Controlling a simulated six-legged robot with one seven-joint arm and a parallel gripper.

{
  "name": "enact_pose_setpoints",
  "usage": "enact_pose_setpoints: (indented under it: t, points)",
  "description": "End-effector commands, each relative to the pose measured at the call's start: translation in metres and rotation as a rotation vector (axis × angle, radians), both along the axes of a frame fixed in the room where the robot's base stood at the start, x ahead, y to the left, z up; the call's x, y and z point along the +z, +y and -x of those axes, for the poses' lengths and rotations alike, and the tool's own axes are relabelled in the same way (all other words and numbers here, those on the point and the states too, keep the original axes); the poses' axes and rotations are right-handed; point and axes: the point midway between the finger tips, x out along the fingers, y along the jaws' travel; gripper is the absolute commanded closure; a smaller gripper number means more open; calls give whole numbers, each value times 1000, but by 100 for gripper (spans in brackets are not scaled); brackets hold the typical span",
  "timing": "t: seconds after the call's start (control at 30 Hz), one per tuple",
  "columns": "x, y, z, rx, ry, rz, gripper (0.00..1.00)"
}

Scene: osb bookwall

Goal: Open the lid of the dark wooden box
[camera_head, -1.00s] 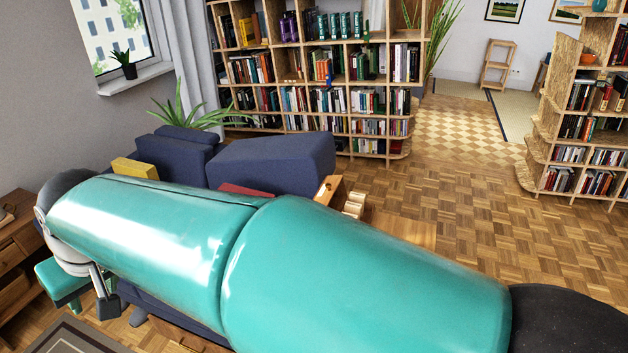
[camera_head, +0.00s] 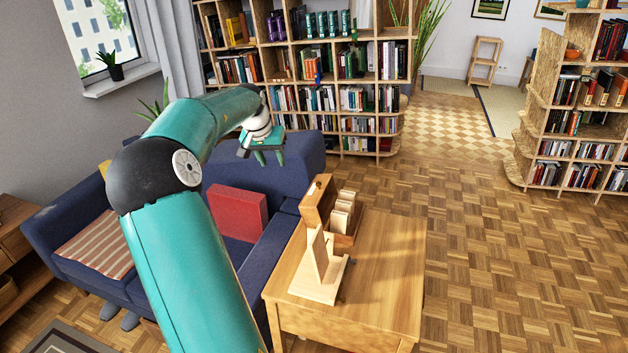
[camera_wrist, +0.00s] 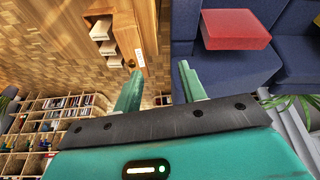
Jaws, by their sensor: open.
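On the side table (camera_head: 385,290) stands a brown wooden piece with an upright panel (camera_head: 316,203) and a small dark knob on top. I take it for the box, but cannot tell box from lid. Several pale blocks (camera_head: 343,212) stand beside the panel. In the wrist view the blocks (camera_wrist: 103,30) and the knob (camera_wrist: 131,63) show at upper left. A pale wooden stand (camera_head: 320,270) is in front. My gripper (camera_head: 269,158) is open and empty, its fingers pointing down, left of and beyond the box. Its fingers also show in the wrist view (camera_wrist: 160,84).
A blue sofa (camera_head: 262,258) with a red cushion (camera_head: 238,213) lies below my arm, left of the table. A bookshelf (camera_head: 345,95) stands behind and another (camera_head: 585,120) at right. The parquet floor (camera_head: 490,260) right of the table is clear.

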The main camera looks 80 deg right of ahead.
Motion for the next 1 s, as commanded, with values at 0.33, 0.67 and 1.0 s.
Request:
enact_pose_setpoints:
  t: [0.33,0.67,1.0]
  points:
    - [-18,-69,64,-131,150,66,59]
    - [-56,-84,76,-132,153,64,59]
    - [-114,-108,94,-132,152,65,59]
